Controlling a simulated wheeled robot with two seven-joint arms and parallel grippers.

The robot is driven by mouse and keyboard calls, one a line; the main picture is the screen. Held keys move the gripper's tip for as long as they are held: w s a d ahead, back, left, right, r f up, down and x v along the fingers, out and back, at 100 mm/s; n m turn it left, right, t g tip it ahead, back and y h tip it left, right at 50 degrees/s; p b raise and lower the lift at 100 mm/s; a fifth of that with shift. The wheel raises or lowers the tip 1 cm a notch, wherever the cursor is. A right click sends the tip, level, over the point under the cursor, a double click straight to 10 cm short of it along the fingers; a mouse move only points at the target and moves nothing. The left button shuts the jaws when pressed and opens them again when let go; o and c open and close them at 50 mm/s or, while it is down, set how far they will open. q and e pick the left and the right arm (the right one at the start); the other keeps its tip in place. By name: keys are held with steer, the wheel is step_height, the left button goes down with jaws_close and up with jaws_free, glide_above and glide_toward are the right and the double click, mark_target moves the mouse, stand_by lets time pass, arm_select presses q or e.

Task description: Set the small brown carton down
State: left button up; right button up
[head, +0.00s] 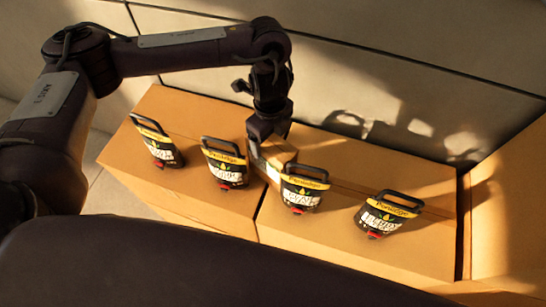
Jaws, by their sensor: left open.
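The small brown carton (279,153) sits on top of the large brown boxes, between two of the black containers. My left gripper (262,160) reaches down from above and is at the carton, its jaws open. The gripper partly hides the carton, and the black container on the right hides some of its front. I cannot tell whether a finger still touches it. My right gripper is not in view.
Several black handled containers with yellow labels stand in a row on the large boxes, including one at far left (160,147), one left of the carton (224,168), one right of it (302,191) and one at far right (385,216). A pale wall (400,90) rises behind.

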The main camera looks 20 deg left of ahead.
arm_select(q)
steer(key=shift+s+f, duration=0.15)
steer(key=shift+f, duration=0.8)
step_height(320, 180, down, 5)
steer(key=shift+b, duration=0.45)
jaws_close()
steer(key=shift+w+d+r, duration=0.1)
steer(key=shift+w+r, duration=0.05)
steer(key=shift+w, duration=0.05)
